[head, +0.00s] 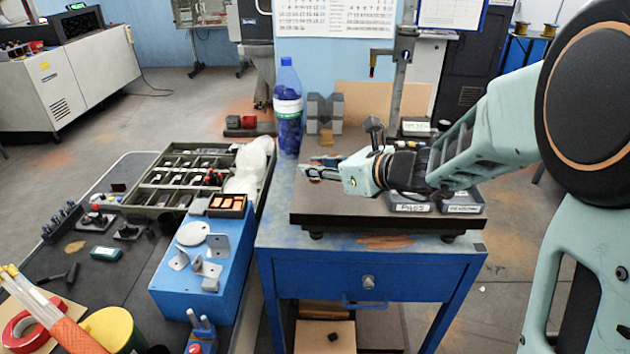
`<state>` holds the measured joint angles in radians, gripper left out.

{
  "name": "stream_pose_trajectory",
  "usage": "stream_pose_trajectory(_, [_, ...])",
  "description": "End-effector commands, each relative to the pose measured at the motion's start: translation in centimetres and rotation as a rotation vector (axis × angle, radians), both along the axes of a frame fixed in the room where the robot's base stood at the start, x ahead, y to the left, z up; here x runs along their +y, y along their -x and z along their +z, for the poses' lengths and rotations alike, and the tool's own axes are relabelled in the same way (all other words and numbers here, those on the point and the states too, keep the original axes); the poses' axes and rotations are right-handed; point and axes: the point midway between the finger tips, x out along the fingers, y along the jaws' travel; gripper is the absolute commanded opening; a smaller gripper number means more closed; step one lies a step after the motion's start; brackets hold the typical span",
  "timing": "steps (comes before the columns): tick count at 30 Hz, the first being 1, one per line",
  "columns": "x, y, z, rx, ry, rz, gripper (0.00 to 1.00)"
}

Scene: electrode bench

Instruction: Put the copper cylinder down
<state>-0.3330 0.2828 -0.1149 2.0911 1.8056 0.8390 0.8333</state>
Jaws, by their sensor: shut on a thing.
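My gripper (318,170) reaches in from the right, its fingers pointing left above the left part of the dark surface plate (340,219). It is shut on the copper cylinder (315,180), of which only a small reddish-brown bit shows between the fingertips. The fingers hide the rest of it. I cannot tell whether the cylinder touches the plate.
The plate lies on a blue bench (370,258). Behind the gripper stand a water bottle (288,107) and a grey V-block (325,112). Labelled trays (463,204) sit at right under my arm. A blue box (205,262) with metal brackets is at left.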

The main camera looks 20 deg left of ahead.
Motion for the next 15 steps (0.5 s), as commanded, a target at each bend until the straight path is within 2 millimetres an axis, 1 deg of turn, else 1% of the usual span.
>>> stream_pose_trajectory(2, [0.2, 0.0, -0.4, 0.000, -0.001, 0.000, 0.00])
stream_pose_trajectory(10, [0.8, 0.4, -3.6, -0.001, -0.002, -0.001, 0.00])
stream_pose_trajectory(12, [0.9, 0.5, -4.0, -0.001, -0.002, -0.001, 0.00])
stream_pose_trajectory(15, [0.9, 0.5, -3.9, -0.002, -0.001, -0.002, 0.00])
